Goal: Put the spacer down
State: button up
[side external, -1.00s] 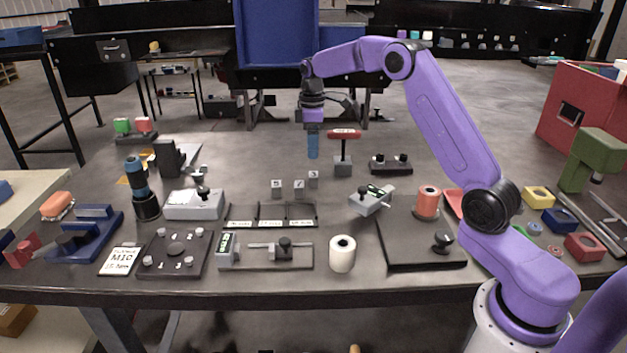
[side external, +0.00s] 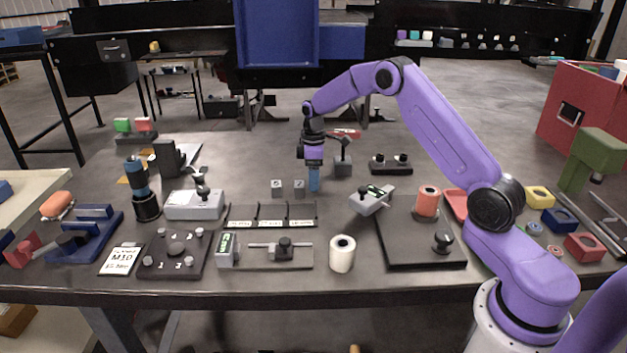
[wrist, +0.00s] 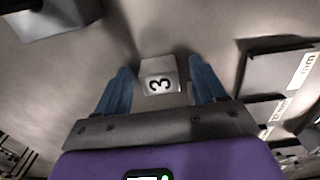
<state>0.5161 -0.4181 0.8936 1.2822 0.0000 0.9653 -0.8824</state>
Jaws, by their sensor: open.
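A small grey cube marked 3 (wrist: 160,75), which looks like the spacer, sits on the table in the wrist view. My gripper (side external: 314,183) is lowered with its blue fingers open. In the wrist view the fingers of my gripper (wrist: 160,88) stand apart to the left and right of the cube, with a gap on each side. In the side view the fingers hide this cube. Two similar grey cubes (side external: 277,187) and (side external: 299,187) stand in a row to the left of the fingers.
A three-bay black tray (side external: 270,222) lies in front of the cubes. A grey device with a black knob (side external: 368,202) is to the right. Open table lies behind the cubes.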

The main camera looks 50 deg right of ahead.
jog(key=c, duration=1.1)
jog(key=shift+c, duration=0.3)
jog(key=shift+r, duration=0.1)
